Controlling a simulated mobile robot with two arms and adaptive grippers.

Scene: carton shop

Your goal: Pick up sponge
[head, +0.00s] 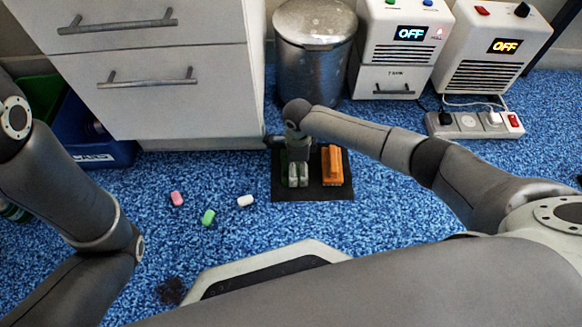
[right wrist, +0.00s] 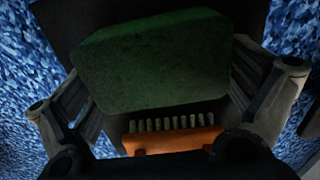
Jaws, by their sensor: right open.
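A dark green block, which I take to be the sponge (right wrist: 150,62), fills the middle of the right wrist view. It lies over the black mat, between the two spread fingers of my right gripper (right wrist: 165,105). In the head view my right gripper (head: 298,176) points down over the left part of the black mat (head: 312,194) and hides most or all of the sponge. The right gripper is open, with a finger on either side of the sponge; I cannot tell whether they touch it. My left arm shows at the left, but its gripper is out of view.
An orange brush (head: 332,165) lies on the mat right of the gripper. Pink (head: 176,198), green (head: 208,217) and white (head: 245,201) small pieces lie on blue carpet. Behind stand a drawer cabinet (head: 175,110), a metal bin (head: 314,60) and a power strip (head: 466,125).

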